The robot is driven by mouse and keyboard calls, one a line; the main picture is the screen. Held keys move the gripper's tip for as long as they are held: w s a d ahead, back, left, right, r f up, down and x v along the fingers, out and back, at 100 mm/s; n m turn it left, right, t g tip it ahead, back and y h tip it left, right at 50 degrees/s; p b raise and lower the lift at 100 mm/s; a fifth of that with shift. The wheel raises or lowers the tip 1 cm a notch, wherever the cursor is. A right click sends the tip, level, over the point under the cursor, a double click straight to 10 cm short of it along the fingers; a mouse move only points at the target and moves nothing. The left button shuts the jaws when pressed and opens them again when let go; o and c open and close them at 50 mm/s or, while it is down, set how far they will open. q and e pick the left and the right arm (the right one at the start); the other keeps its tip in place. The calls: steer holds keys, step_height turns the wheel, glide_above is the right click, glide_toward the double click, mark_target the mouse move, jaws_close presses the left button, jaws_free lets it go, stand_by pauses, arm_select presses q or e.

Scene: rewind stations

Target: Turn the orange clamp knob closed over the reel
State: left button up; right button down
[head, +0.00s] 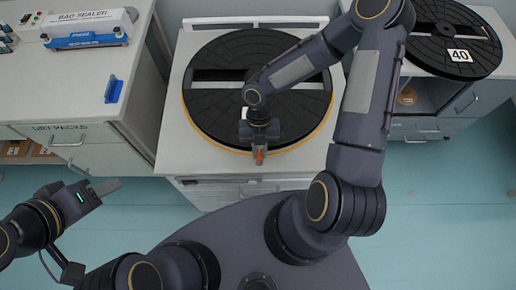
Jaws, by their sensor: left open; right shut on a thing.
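A black reel (208,112) lies flat on the white station top in the middle, with a thin yellow-orange rim showing along its lower edge. The orange clamp knob (260,155) shows as a small orange piece at the reel's near edge. My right gripper (260,146) points down there and is shut on the knob; its fingers and wrist hide most of it. The knob's exact turn angle cannot be told. My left gripper (107,187) is at the lower left, open and empty, above the floor and well apart from the reel.
At the left, a white cabinet holds a bag sealer (85,30) and a blue object (113,90). At the right, another station carries a black disc marked 40 (460,56). Drawer handles face the open teal floor (440,220).

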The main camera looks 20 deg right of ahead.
steer(key=shift+w, duration=0.1)
steer(key=c, duration=1.4)
jaws_free()
steer(key=shift+c, duration=0.2)
steer(key=v, duration=0.7)
steer(key=shift+r, duration=0.4)
steer(key=s+d+r+m+t, duration=0.1)
steer(key=s+r+m+t, duration=0.2)
steer(key=r+m, duration=0.3)
steer(key=s+d+r+m+t+y, duration=0.1)
steer(key=r+m, duration=0.5)
steer(key=m, duration=1)
steer(key=s+d+r+m+t+y, duration=0.1)
steer(key=s+d+r+m+t, duration=0.2)
steer(key=s+r+m+t, duration=0.3)
steer(key=s+m, duration=0.1)
steer(key=m, duration=0.4)
steer(key=shift+r+m, duration=0.3)
steer(key=shift+r, duration=0.05)
